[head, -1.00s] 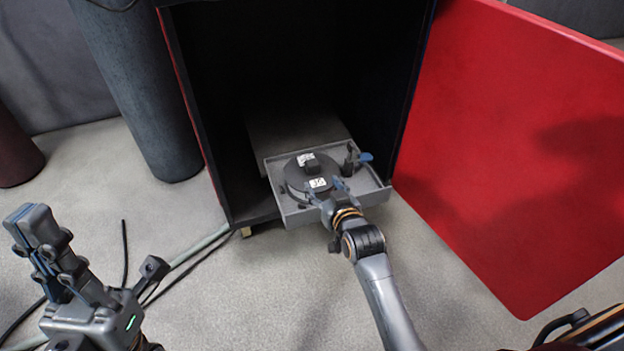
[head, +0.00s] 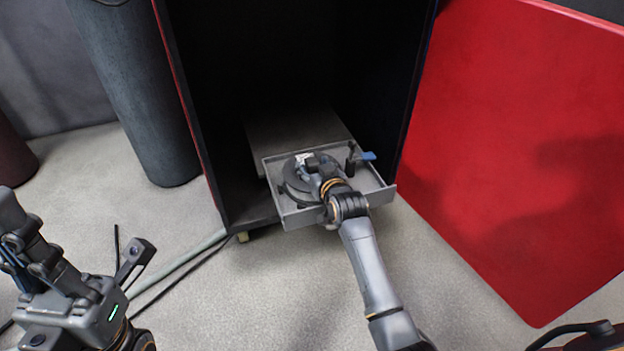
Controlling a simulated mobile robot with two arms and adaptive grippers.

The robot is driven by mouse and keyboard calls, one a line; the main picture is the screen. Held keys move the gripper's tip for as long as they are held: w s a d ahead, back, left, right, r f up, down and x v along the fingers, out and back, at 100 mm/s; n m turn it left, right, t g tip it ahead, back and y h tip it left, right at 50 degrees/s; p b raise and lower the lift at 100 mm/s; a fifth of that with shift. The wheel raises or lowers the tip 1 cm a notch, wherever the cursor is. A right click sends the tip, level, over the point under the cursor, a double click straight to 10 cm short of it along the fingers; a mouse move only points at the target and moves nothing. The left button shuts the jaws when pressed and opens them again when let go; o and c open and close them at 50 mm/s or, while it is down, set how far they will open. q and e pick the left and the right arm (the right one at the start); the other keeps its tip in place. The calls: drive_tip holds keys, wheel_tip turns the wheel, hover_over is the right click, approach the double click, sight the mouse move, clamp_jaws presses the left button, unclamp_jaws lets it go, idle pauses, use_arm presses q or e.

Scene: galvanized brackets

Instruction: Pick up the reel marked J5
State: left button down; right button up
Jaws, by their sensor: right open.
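A dark round reel (head: 293,186) lies flat in a pulled-out grey tray (head: 374,197) low in the open cabinet. A white label (head: 303,158) shows at its back edge, but I cannot read the marking. My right gripper (head: 315,166) is open above the middle of the reel, near its dark hub. The wrist hides the front right of the reel, and I cannot tell whether the fingers touch it. My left gripper (head: 18,235) is at the lower left, far from the tray; its fingers are unclear.
A small dark stand with a blue piece (head: 368,155) is in the tray's back right corner. The dark cabinet (head: 270,60) has a wide-open red door (head: 510,150) on the right. A grey cylinder (head: 140,95) stands at left. Cables and a pale pipe (head: 175,263) cross the floor.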

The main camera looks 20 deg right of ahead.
clamp_jaws()
drive_tip(key=shift+r, duration=0.2)
